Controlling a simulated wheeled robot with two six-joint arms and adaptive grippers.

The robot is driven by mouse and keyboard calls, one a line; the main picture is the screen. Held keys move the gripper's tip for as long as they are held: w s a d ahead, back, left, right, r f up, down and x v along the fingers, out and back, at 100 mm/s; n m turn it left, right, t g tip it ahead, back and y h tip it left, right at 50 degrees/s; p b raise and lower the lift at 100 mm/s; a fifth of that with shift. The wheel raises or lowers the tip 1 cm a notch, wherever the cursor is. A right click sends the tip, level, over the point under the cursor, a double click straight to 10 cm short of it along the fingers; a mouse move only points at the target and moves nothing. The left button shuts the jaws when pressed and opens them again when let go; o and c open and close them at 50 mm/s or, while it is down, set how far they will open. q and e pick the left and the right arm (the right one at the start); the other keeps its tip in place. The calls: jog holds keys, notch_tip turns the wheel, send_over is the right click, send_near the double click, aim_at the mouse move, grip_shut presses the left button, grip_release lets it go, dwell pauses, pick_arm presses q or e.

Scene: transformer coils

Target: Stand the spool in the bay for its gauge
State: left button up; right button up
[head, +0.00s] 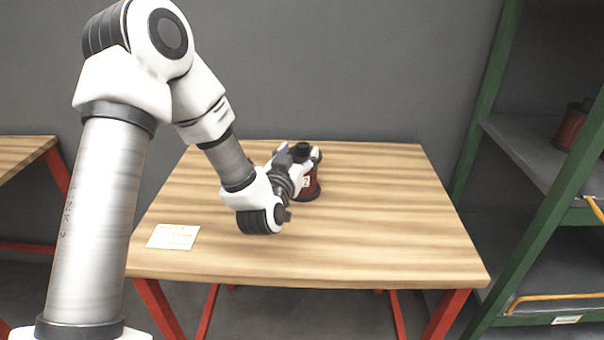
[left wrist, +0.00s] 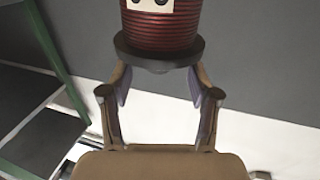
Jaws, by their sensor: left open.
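The spool (head: 313,188) stands upright near the back middle of the wooden table. It has dark red windings, dark flanges and a pale label with dark marks; my gripper hides part of it. My left gripper (head: 302,165) is at the spool's upper part. In the left wrist view the spool (left wrist: 160,30) is at the top edge, cut off by the frame. The open fingers of my left gripper (left wrist: 160,82) point at its dark flange, one to each side. I cannot tell whether they touch it. My right gripper is not in view.
The table's right side is bare. A green-framed rack (head: 480,90) stands at the right, with another dark red spool (head: 571,130) on its upper shelf. Another table (head: 20,152) is at the far left.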

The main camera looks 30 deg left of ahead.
aim_at(301, 149)
pick_arm(q)
jog(key=x, duration=0.3)
jog(key=shift+w, duration=0.2)
jog(key=shift+s, duration=0.1)
jog(key=shift+c, duration=0.7)
grip_shut()
